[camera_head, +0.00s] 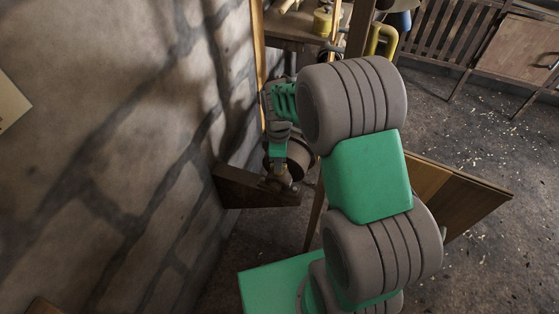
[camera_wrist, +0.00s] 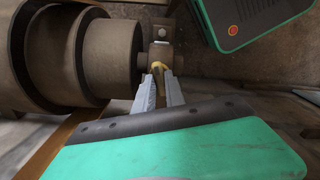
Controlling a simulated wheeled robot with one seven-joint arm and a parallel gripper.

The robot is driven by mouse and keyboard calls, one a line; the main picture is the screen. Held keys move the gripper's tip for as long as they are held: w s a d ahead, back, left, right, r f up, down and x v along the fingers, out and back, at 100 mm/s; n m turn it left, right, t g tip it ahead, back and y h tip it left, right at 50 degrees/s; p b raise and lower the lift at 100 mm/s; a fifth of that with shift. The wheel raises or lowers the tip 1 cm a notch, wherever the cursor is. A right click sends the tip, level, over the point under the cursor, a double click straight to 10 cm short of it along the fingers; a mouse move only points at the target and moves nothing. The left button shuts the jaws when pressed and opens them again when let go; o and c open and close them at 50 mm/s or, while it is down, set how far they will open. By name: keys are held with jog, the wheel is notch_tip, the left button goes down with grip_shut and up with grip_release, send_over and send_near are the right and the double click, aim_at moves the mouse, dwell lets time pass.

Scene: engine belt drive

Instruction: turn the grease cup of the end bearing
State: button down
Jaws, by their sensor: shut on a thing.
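The grease cup (camera_wrist: 157,67) is a small brass-yellow piece on top of the end bearing (camera_wrist: 161,52), seen in the wrist view. My gripper (camera_wrist: 160,78) reaches it from above with its two grey fingers closed on either side of the cup. In the head view my gripper (camera_head: 283,178) points down at the bearing on a dark wooden bracket (camera_head: 245,188) by the wall. My own fingers and the small scale hide most of the cup there.
Large stepped pulleys (camera_wrist: 108,58) sit on the shaft just left of the gripper in the wrist view. A stone wall (camera_head: 110,130) stands close on the left. A bench with a yellow can (camera_head: 323,20) is behind. Open floor (camera_head: 470,130) lies to the right.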

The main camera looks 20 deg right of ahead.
jog(key=m, duration=0.5)
jog(key=shift+s+m, duration=0.15)
jog(key=shift+m, duration=0.15)
jog(key=m, duration=0.5)
jog(key=shift+f+p, duration=0.1)
jog(key=shift+p, duration=0.3)
jog(key=m, duration=0.5)
jog(key=shift+m, duration=0.4)
jog(key=m, duration=0.4)
jog(key=shift+m, duration=0.4)
jog(key=c, duration=1.4)
grip_release()
jog(key=shift+r, duration=0.2)
